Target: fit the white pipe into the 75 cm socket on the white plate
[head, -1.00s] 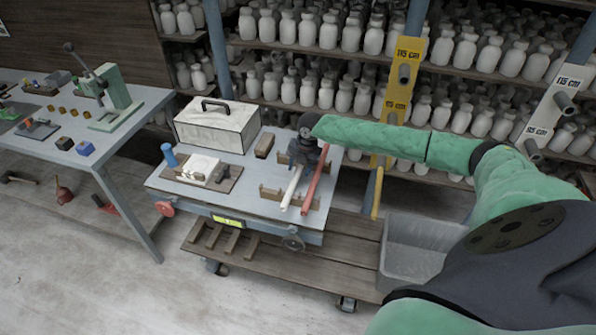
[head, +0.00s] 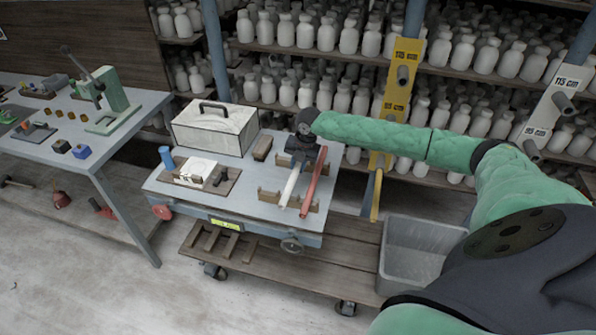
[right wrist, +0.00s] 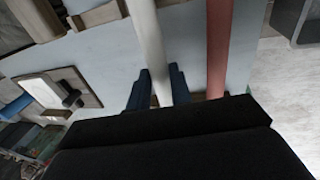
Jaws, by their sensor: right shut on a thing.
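The white pipe (head: 290,187) lies on a wooden rack on the cart top, beside a red pipe (head: 314,181). My right gripper (head: 301,156) is at the pipe's far end. In the right wrist view the white pipe (right wrist: 148,40) runs between the dark blue fingers of my right gripper (right wrist: 158,88), which are shut on it. I cannot tell whether it is lifted off the rack. The white plate (head: 546,115) stands at the far right, with 115 cm and 95 cm labels and grey sockets. Its lower part is behind my arm; no 75 cm label shows. My left gripper is not in view.
A yellow plate (head: 402,72) with sockets stands left of the white one. A toolbox (head: 214,130) and a wooden block (head: 262,148) are on the cart top (head: 237,196). A grey bin (head: 418,262) is at the lower right. Shelves of white bottles fill the back.

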